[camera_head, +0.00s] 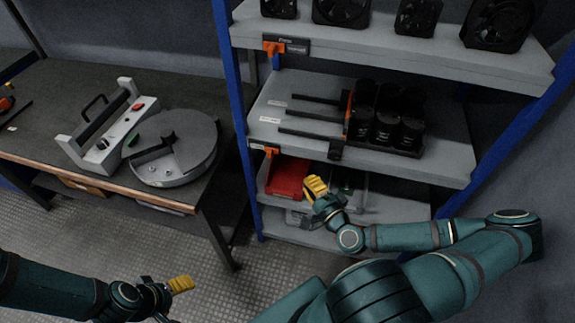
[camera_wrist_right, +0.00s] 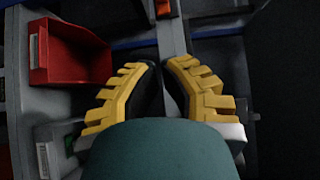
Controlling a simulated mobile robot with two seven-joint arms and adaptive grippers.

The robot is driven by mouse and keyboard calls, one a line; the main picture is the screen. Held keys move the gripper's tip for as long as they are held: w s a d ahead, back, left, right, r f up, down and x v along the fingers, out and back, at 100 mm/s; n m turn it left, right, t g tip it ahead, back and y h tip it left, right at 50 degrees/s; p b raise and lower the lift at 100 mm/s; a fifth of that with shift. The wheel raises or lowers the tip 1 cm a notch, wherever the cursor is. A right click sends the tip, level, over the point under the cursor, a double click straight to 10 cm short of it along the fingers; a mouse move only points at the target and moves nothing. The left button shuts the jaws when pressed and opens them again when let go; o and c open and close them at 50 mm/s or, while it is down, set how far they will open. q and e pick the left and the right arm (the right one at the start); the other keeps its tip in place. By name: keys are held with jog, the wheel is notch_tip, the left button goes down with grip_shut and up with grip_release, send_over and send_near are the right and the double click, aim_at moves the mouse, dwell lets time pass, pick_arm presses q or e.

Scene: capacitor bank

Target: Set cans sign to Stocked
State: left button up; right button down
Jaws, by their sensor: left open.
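Several black cans (camera_head: 387,127) stand in a dark tray on the middle shelf. A small sign with an orange part (camera_head: 270,151) is at the left front edge of that shelf; its wording is too small to read. My right gripper (camera_head: 316,186) is below the cans, in front of the lower shelf, right of a red bin. My left gripper (camera_head: 181,284) is open and empty over the floor at the lower left.
A similar orange and black sign (camera_head: 287,45) is on the top shelf, below several fans (camera_head: 341,10). The red bin (camera_head: 287,177) sits on the lower shelf and shows in the wrist view (camera_wrist_right: 75,52). Blue posts (camera_head: 233,90) frame the rack. A workbench (camera_head: 60,90) stands left.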

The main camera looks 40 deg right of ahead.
send_near(270, 153)
jog(key=w+d+f, duration=0.2)
jog(key=w+d, duration=0.3)
jog(key=shift+w+a+b, duration=0.45)
jog(key=shift+w+a, duration=0.65)
jog(key=shift+w, duration=0.2)
jog(key=w+a, duration=0.3)
jog(key=w, duration=0.1)
jog(key=shift+w+a, duration=0.1)
jog(key=shift+a, duration=0.2)
